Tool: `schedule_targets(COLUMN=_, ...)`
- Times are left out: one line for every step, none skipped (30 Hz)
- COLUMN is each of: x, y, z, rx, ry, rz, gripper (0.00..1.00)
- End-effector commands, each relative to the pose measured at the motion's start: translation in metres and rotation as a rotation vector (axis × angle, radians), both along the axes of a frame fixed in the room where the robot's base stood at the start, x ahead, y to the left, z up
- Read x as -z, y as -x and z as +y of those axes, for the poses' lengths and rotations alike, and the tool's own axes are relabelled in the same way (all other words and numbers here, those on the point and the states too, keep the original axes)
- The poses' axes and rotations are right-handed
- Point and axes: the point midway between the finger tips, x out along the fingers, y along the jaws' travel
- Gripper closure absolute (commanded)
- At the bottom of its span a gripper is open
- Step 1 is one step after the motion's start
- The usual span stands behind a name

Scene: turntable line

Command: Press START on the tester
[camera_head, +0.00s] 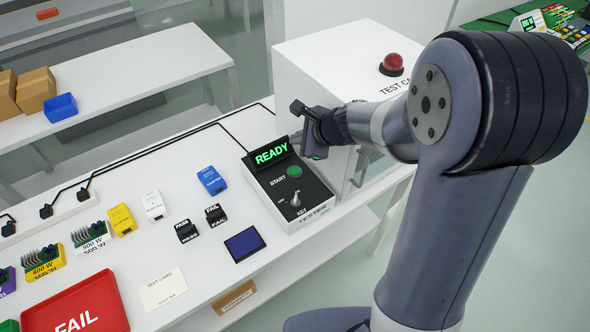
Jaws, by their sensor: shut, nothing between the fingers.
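The tester (313,196) is a black and white box on the white table, with a display reading READY in green. The green START button (294,171) is on its top, below the display. My gripper (306,127) is shut and empty, to the right of the display and above the tester's back right side, apart from the button. Its fingertips are small and dark, partly hard to make out.
A white test cabinet (340,50) with a red dome (393,63) stands behind my gripper.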

Motion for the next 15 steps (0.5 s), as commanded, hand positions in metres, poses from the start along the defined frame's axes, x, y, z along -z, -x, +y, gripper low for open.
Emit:
schedule_targets(x=0.003, y=0.000, z=0.000, rx=0.000, ry=0.000, rz=0.000, gripper=1.00)
schedule_targets(x=0.004, y=0.000, z=0.000, rx=0.000, ry=0.000, rz=0.000, gripper=1.00)
schedule_targets(x=0.007, y=0.000, z=0.000, rx=-0.001, ry=0.000, rz=0.001, gripper=1.00)
schedule_targets(x=0.009, y=0.000, z=0.000, rx=-0.001, ry=0.000, rz=0.001, gripper=1.00)
schedule_targets(x=0.011, y=0.000, z=0.000, rx=-0.001, ry=0.000, rz=0.001, gripper=1.00)
schedule_targets(x=0.015, y=0.000, z=0.000, rx=-0.001, ry=0.000, rz=0.001, gripper=1.00)
schedule_targets(x=0.018, y=0.000, z=0.000, rx=-0.001, ry=0.000, rz=0.001, gripper=1.00)
schedule_targets(x=0.022, y=0.000, z=0.000, rx=-0.001, ry=0.000, rz=0.001, gripper=1.00)
schedule_targets(x=0.027, y=0.000, z=0.000, rx=-0.001, ry=0.000, rz=0.001, gripper=1.00)
schedule_targets(x=0.031, y=0.000, z=0.000, rx=-0.001, ry=0.000, rz=0.001, gripper=1.00)
schedule_targets(x=0.035, y=0.000, z=0.000, rx=-0.001, ry=0.000, rz=0.001, gripper=1.00)
schedule_targets(x=0.041, y=0.000, z=0.000, rx=-0.001, ry=0.000, rz=0.001, gripper=1.00)
schedule_targets(x=0.045, y=0.000, z=0.000, rx=-0.001, ry=0.000, rz=0.001, gripper=1.00)
schedule_targets(x=0.049, y=0.000, z=0.000, rx=-0.001, ry=0.000, rz=0.002, gripper=1.00)
schedule_targets(x=0.055, y=0.000, z=0.000, rx=-0.001, ry=0.000, rz=0.002, gripper=1.00)
